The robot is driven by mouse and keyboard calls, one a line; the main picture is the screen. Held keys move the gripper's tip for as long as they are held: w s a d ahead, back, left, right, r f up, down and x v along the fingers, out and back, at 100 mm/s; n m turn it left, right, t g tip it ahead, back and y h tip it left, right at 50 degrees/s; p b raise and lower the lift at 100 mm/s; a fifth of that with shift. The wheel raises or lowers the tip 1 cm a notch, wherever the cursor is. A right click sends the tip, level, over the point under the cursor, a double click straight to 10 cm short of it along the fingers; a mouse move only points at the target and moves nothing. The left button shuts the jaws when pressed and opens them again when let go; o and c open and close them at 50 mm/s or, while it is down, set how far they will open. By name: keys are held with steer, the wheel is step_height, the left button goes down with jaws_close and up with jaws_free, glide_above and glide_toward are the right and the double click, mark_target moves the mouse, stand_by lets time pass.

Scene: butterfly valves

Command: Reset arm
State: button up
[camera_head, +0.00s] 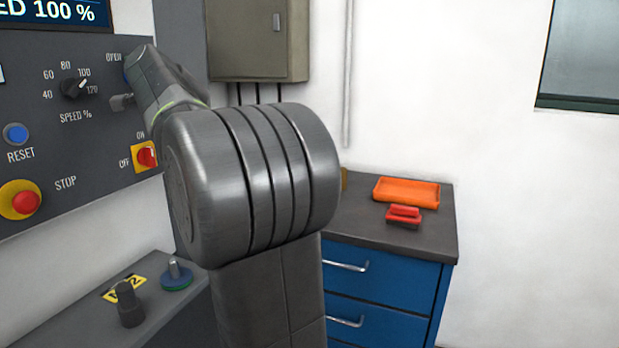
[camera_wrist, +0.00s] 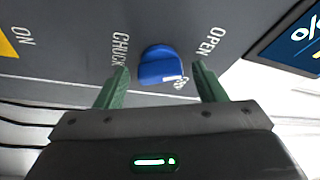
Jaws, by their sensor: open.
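My gripper (camera_wrist: 160,72) is open in the wrist view, with its two green fingers apart. A blue knob (camera_wrist: 161,66) on the grey panel shows in the gap between the fingertips, with clear space on both sides. It sits between the labels CHUCK and OPEN. I cannot tell how far the fingertips are from the panel. In the head view my arm bends at the centre and reaches up left to the panel (camera_head: 62,130). My arm hides most of the gripper there, and only a sliver of blue shows beside the wrist.
The panel also carries a speed dial (camera_head: 75,88), a blue reset button (camera_head: 15,134), a red stop button (camera_head: 25,202) and a red on/off switch (camera_head: 146,156). A blue cabinet (camera_head: 385,285) bears an orange tray (camera_head: 405,193) and a red object (camera_head: 404,216). A metal box (camera_head: 255,40) hangs behind.

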steer(key=shift+r+m+g+h+p, duration=0.25)
steer(key=shift+m+p, duration=0.75)
steer(key=shift+p, duration=1.5)
steer(key=shift+m+g+h+p, duration=0.3)
steer(key=shift+m+p, duration=0.7)
steer(key=shift+p, duration=1.5)
steer(key=shift+r+m+g+h+p, duration=0.25)
steer(key=shift+m+p, duration=0.75)
steer(key=shift+p, duration=1.5)
steer(key=shift+f+m+p, duration=0.1)
steer(key=shift+m+p, duration=0.3)
steer(key=shift+p, duration=0.4)
steer(key=m+g+p, duration=0.1)
steer(key=p, duration=0.3)
steer(key=shift+m+h+p, duration=0.3)
steer(key=shift+m, duration=0.1)
steer(key=shift+f+m+p, duration=0.2)
steer(key=shift+m+p, duration=0.1)
steer(key=shift+p, duration=0.15)
steer(key=shift+d, duration=0.1)
